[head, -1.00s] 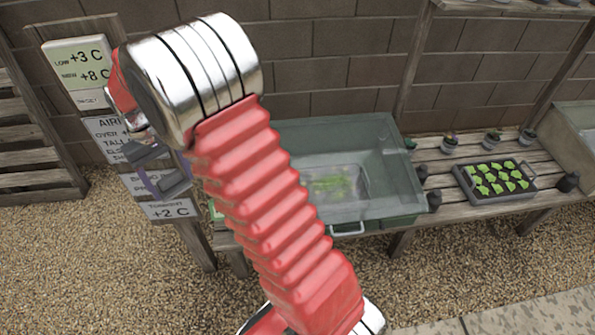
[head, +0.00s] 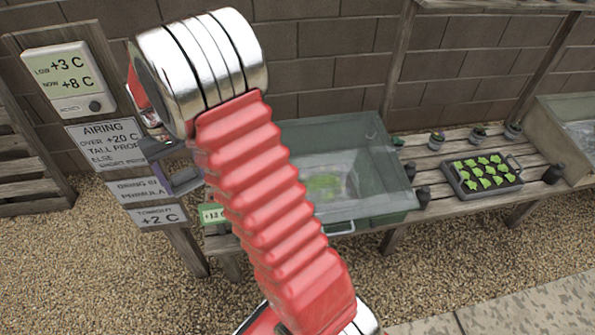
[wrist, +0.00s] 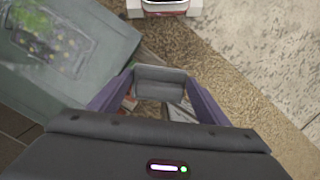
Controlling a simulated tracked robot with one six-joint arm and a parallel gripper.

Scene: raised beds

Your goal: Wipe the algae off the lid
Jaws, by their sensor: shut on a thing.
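The lid (head: 359,160) is a clear, greenish cover on a green propagator box on the slatted bench. A green patch (head: 325,186) shows at the lid; I cannot tell algae from plants beneath. The wrist view shows the lid (wrist: 112,32) at upper left, with yellow-green specks over a tray outline. My gripper (head: 184,181) is left of the box, partly hidden by my arm. In the wrist view my gripper (wrist: 160,88) has its purple fingers on either side of a grey block (wrist: 160,76), shut on it. The block is apart from the lid.
A seedling tray (head: 482,175) and several small pots stand right of the box. A signboard (head: 112,150) with temperature notices stands at left, near my gripper. A block wall is behind. Gravel (head: 470,258) lies open in front of the bench.

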